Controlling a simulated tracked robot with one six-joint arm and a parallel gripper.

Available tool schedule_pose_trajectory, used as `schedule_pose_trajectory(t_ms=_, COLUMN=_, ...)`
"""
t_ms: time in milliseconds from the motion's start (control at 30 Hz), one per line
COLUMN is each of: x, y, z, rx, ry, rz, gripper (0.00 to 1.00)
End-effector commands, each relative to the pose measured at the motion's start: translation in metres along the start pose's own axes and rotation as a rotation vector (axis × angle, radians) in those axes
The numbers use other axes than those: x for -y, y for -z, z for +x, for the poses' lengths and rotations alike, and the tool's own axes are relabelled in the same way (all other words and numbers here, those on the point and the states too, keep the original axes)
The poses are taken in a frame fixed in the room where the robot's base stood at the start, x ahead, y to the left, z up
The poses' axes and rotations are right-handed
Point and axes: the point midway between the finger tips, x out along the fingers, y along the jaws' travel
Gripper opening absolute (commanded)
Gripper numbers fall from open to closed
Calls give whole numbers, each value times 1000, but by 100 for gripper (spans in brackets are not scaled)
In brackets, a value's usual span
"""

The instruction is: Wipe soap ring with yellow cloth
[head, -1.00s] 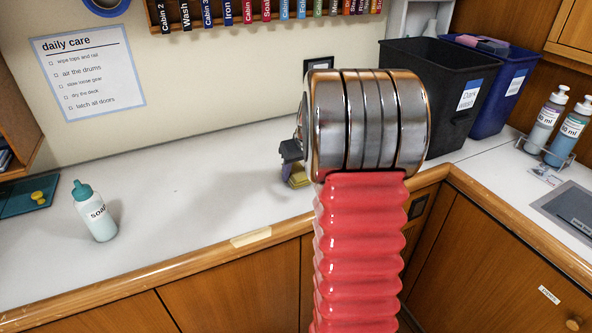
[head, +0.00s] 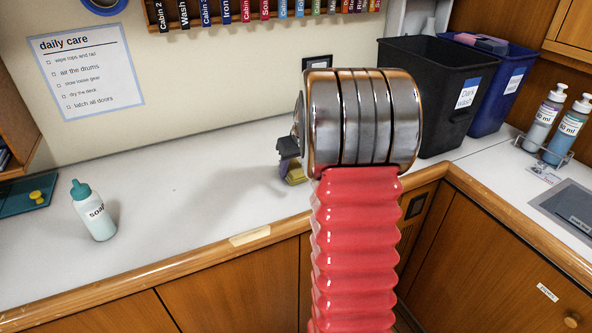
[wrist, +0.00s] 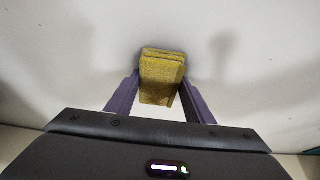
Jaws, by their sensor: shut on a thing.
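The yellow cloth (wrist: 160,78) is folded and sits between the two purple fingers of my gripper (wrist: 160,100) in the wrist view. The gripper is shut on it. In the head view a small part of the cloth (head: 296,176) shows beside my gripper (head: 290,165), low over the white counter or touching it; I cannot tell which. My own arm hides most of the gripper there. A soap bottle (head: 93,210) with a teal cap stands on the counter at the left. I see no clear soap ring in either view.
A black bin (head: 432,95) and a blue bin (head: 497,100) stand at the back right. Two pump bottles (head: 543,120) stand in a rack at the far right. A teal tray (head: 22,198) lies at the left. The counter (head: 190,190) between soap bottle and gripper is clear.

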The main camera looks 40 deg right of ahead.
Motion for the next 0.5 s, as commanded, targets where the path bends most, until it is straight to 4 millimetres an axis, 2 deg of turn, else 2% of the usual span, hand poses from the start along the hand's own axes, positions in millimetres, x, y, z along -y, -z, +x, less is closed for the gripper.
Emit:
schedule_pose_trajectory(t_ms=233, x=0, y=12, z=8, rx=3, ry=1, rz=0, gripper=24)
schedule_pose_trajectory(t_ms=500, x=0, y=13, z=9, rx=3, ry=1, rz=0, gripper=24)
